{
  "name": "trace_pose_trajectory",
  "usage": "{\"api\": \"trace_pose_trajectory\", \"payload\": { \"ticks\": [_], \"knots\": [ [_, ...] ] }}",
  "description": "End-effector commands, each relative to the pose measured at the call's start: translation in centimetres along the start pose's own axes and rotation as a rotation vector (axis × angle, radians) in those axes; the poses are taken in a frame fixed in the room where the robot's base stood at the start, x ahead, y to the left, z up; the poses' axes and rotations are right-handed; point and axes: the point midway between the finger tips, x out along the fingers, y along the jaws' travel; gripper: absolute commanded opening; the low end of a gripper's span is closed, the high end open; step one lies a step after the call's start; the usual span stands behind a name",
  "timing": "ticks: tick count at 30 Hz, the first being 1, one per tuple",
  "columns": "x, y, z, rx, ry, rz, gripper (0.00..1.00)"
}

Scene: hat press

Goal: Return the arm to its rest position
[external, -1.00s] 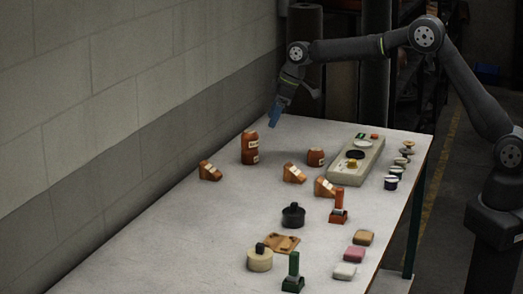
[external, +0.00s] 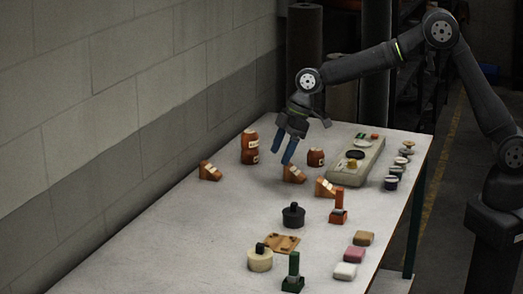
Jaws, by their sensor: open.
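My arm reaches in from the right over the far part of the table. My gripper (external: 287,163) has two blue fingers, parted and empty, pointing down. It hangs above or just behind a small orange wedge block (external: 294,174) with a white label; the exact gap cannot be told. An orange jar (external: 250,147) stands to the left of the gripper, and a smaller orange pot (external: 316,158) stands to its right.
A long beige tray (external: 346,178) with small items lies at the far right, beside several small round pots (external: 392,181). The table's left front is clear.

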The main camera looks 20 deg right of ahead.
Motion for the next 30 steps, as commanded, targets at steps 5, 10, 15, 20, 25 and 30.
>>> {"api": "trace_pose_trajectory", "payload": {
  "ticks": [5,10,15,20,25,30],
  "knots": [
    [2.9,-2.1,-1.5,-0.003,-0.002,-0.002,0.71],
    [5.2,-3.9,-2.8,-0.002,-0.003,-0.002,0.71],
    [6.8,-5.0,-3.7,0.0,-0.001,-0.001,0.71],
    [7.5,-5.6,-4.2,0.0,0.0,0.0,0.71],
    [7.6,-5.7,-4.3,0.0,0.0,0.0,0.71],
    [7.6,-5.7,-4.2,0.001,-0.001,0.0,0.77]
  ]
}}
